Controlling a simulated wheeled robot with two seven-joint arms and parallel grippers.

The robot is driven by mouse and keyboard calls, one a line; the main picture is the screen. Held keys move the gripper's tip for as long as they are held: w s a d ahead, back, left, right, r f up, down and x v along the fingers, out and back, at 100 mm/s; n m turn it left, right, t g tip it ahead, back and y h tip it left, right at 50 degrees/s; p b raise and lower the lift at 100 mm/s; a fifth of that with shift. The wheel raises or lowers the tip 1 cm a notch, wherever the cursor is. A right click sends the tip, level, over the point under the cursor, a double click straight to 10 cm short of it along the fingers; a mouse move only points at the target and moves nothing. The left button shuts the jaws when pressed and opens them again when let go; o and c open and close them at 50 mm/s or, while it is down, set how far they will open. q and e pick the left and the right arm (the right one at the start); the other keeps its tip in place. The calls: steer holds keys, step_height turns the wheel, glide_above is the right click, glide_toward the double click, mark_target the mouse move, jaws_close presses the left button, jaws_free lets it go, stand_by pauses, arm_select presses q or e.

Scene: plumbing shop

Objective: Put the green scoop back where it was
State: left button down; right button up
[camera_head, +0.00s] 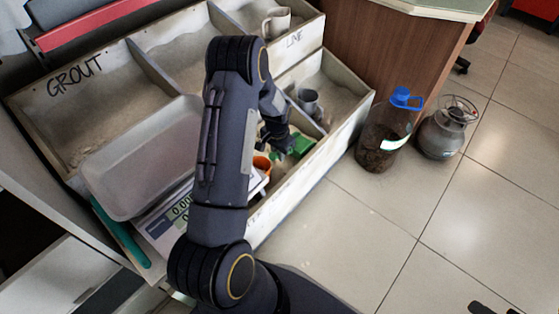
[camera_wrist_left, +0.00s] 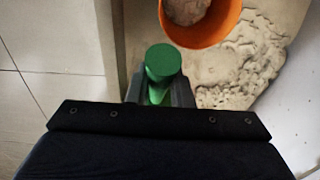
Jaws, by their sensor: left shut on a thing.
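The green scoop (camera_head: 300,145) is in the front compartment of the right-hand bin in the head view. My left gripper (camera_head: 274,137) is shut on its handle, and the forearm hides part of the grip. In the left wrist view the round end of the green handle (camera_wrist_left: 163,62) stands up between the fingers (camera_wrist_left: 160,90); the scoop's bowl is not visible there. Sand-like material lies beside it. What seem to be my right gripper's two tips (camera_head: 493,309) show at the bottom right edge, apart with floor between them and nothing held.
An orange cup (camera_head: 262,163), holding material in the wrist view (camera_wrist_left: 205,30), is close beside the gripper. A grey scoop (camera_head: 308,99) and pale mug (camera_head: 277,22) sit in other compartments. A scale (camera_head: 165,222) and clear tray (camera_head: 140,165) are left. A bottle (camera_head: 383,135) and canister (camera_head: 445,130) stand on the floor.

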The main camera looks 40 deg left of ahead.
arm_select(q)
steer(key=shift+f+b, duration=0.55)
steer(key=shift+f, duration=1.05)
steer(key=shift+f, duration=0.2)
steer(key=c, duration=1.3)
jaws_free()
steer(key=shift+r, duration=0.15)
